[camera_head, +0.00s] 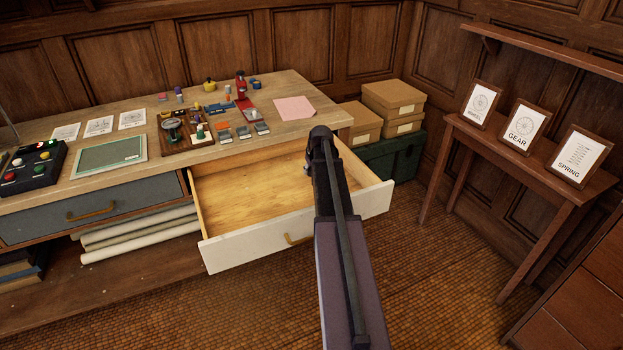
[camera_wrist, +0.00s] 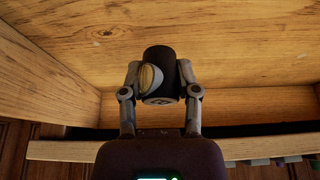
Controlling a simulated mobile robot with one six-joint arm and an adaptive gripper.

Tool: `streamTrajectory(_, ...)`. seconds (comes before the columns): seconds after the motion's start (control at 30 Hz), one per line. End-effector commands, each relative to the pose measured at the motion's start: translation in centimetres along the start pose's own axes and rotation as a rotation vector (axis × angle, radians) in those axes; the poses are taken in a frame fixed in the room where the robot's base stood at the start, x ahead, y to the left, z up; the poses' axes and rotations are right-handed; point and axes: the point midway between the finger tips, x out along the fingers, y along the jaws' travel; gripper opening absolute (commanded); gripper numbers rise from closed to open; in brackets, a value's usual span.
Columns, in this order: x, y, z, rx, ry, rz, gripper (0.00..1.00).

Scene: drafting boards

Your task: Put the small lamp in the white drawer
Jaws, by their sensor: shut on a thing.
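The white drawer (camera_head: 232,249) stands pulled open under the desk top, with a white front and a bare wooden inside. Its wooden floor also shows in the wrist view (camera_wrist: 60,35). My gripper (camera_wrist: 160,72) is shut on a dark, short cylinder with a pale oval face on one side, which appears to be the small lamp (camera_wrist: 163,60). The lamp is held over the drawer's inside. I cannot tell whether it touches the floor. In the head view my arm hides the gripper and the lamp.
The desk top (camera_head: 285,85) above holds a wooden tray, a red device, a button box (camera_head: 35,165) and several small items. A closed grey drawer (camera_head: 100,208) is at left. Cardboard boxes (camera_head: 393,99) and a side table with framed cards (camera_head: 522,127) stand at right.

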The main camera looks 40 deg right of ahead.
Motion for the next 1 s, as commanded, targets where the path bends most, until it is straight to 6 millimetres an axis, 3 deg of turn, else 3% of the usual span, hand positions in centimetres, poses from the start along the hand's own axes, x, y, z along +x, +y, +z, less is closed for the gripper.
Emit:
streamTrajectory(0.6,3.4,0.0,1.4,0.000,0.000,0.000,0.00)
streamTrajectory(1.0,3.5,0.1,1.4,0.001,0.000,0.000,0.00)
